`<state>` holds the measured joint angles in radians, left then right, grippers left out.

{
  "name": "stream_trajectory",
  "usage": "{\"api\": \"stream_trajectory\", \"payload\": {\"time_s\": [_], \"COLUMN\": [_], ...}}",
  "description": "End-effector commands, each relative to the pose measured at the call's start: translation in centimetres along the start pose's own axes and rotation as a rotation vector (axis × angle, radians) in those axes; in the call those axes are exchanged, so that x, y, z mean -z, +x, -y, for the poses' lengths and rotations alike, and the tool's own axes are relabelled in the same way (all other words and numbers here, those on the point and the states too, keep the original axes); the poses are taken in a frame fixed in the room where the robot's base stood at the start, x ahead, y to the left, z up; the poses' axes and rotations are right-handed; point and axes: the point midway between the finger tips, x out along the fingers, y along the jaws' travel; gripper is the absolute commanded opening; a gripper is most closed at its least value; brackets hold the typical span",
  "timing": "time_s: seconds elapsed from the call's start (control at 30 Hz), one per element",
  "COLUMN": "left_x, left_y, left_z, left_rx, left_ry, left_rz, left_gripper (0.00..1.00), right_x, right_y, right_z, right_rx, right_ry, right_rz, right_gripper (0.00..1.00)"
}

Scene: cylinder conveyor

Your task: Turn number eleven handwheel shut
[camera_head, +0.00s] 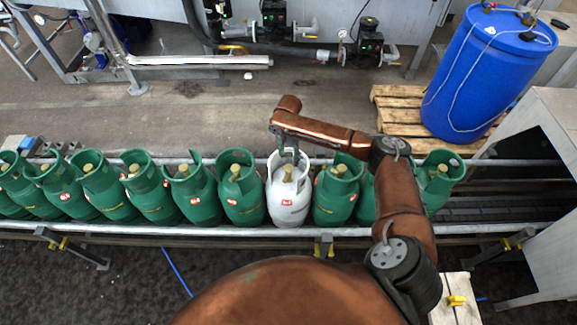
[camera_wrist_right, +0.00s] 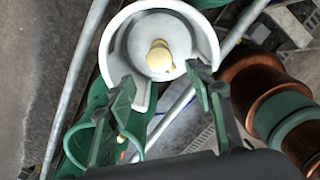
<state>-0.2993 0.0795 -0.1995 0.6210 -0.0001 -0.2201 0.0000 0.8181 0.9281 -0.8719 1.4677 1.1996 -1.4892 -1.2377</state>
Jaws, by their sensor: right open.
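A white cylinder (camera_head: 288,202) stands upright in a row of green cylinders on the conveyor. Its red-and-white label is too small to read, so I cannot tell which is number eleven. A pale yellow handwheel (camera_wrist_right: 160,58) sits inside its white collar (camera_wrist_right: 205,35); it also shows in the head view (camera_head: 287,173). My right gripper (camera_head: 287,152) is over the back of this cylinder, pointing down. In the right wrist view its two green fingers (camera_wrist_right: 160,78) are spread apart near the collar opening, with nothing between them. The handwheel lies just beyond the fingertips. My left gripper is not in view.
Green cylinders stand close on both sides, such as one at left (camera_head: 241,195) and one at right (camera_head: 335,195). Metal rails (camera_head: 130,229) run along the conveyor. A blue drum (camera_head: 485,75) stands on a wooden pallet (camera_head: 400,105) behind. The floor behind the conveyor is mostly clear.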

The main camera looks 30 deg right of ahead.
Motion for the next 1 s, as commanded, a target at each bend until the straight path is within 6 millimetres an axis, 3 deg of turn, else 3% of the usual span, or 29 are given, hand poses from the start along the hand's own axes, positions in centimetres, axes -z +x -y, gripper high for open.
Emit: {"api": "stream_trajectory", "payload": {"time_s": [0.5,0.87,1.0], "left_x": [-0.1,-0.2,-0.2], "left_y": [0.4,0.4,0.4], "left_z": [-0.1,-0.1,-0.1], "left_rx": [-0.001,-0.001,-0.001], "left_ry": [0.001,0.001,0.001], "left_rz": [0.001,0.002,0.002], "left_gripper": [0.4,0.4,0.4], "right_x": [0.0,0.0,0.0], "right_y": [6.9,7.5,7.5], "right_z": [0.0,0.0,0.0], "right_rx": [0.0,-0.001,-0.001], "right_ry": [0.001,0.001,0.001], "right_rz": [-0.001,-0.001,-0.001], "right_gripper": [0.48,0.48,0.39]}}
